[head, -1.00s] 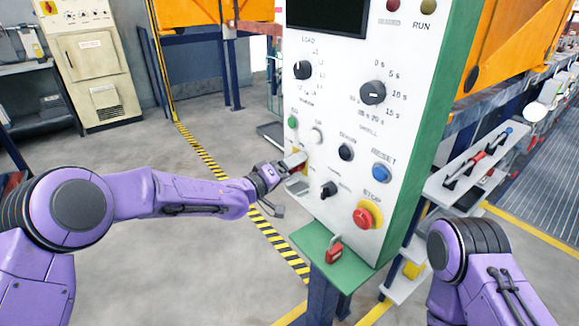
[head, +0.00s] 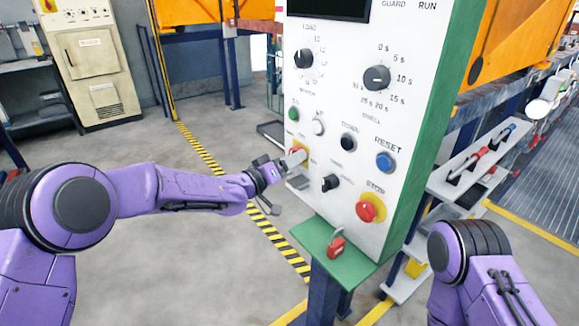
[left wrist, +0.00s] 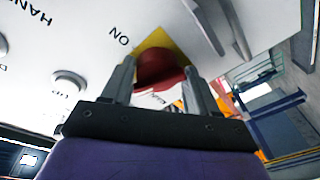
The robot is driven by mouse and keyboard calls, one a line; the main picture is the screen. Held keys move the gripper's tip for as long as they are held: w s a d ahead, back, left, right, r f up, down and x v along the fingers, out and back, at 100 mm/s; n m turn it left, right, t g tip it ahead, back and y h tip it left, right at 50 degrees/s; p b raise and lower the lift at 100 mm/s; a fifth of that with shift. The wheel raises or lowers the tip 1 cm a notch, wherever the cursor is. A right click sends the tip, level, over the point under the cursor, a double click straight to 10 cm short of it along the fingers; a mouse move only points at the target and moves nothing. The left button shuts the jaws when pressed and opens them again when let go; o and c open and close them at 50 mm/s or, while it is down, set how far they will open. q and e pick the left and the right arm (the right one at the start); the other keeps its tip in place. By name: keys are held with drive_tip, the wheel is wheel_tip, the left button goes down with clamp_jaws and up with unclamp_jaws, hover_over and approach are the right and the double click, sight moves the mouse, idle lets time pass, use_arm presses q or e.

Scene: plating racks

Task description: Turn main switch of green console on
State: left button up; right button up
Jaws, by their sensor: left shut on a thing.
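The green console (head: 410,150) has a white front panel with knobs and buttons, and it stands in front of me in the head view. Its main switch (left wrist: 163,70) is a red knob on a yellow plate, low on the panel's left side, with "ON" printed beside it. My left gripper (head: 290,160) reaches it from the left and is shut on the red knob. In the left wrist view, one finger of the left gripper (left wrist: 160,85) lies on each side of the knob. The fingers partly hide the switch in the head view. My right gripper is out of view.
A red stop button (head: 370,208), a blue reset button (head: 385,162) and a black knob (head: 330,183) sit right of the switch. A tool shelf (head: 465,165) stands to the right. The floor at left is open.

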use_arm(q)
drive_tip(key=shift+w+f+m+g+h+b, duration=0.15)
drive_tip(key=shift+m+h+b, duration=0.3)
drive_tip(key=shift+m+b, duration=1.85)
drive_tip(key=shift+f+m+g+h+b, duration=0.1)
drive_tip(key=shift+m+g+h+b, duration=0.25)
drive_tip(key=shift+m+b, duration=1.9)
drive_tip(key=shift+w+f+m+g+h+b, duration=0.15)
drive_tip(key=shift+m+h+b, duration=0.65)
drive_tip(key=shift+m, duration=2.65)
